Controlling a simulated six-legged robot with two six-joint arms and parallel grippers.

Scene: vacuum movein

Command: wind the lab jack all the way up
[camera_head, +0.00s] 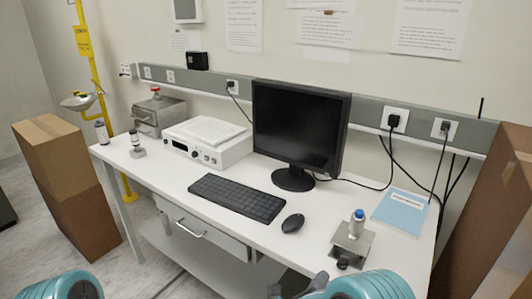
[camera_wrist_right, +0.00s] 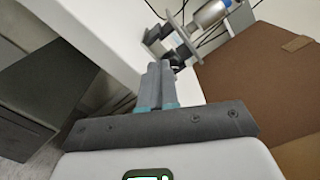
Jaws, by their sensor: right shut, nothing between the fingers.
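The metal lab jack (camera_head: 361,250) stands at the right front of the white desk. An upright metal cylinder with a blue top (camera_head: 357,222) is on its top plate. The jack's dark knob (camera_head: 342,263) faces the front edge. My right gripper (camera_head: 318,281) is partly in view at the desk's front edge, left of and below the knob. In the right wrist view its fingers (camera_wrist_right: 160,70) are shut and empty, pointing at the knob (camera_wrist_right: 178,59); whether they touch it I cannot tell. The jack (camera_wrist_right: 158,36) and cylinder (camera_wrist_right: 210,15) show just beyond. My left gripper is out of view.
A blue booklet (camera_head: 401,210) lies right of the jack. A mouse (camera_head: 293,223), keyboard (camera_head: 238,197) and monitor (camera_head: 299,125) stand to its left. Tall cardboard boxes (camera_head: 495,215) rise beyond the desk's right end. The front desk strip left of the jack is clear.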

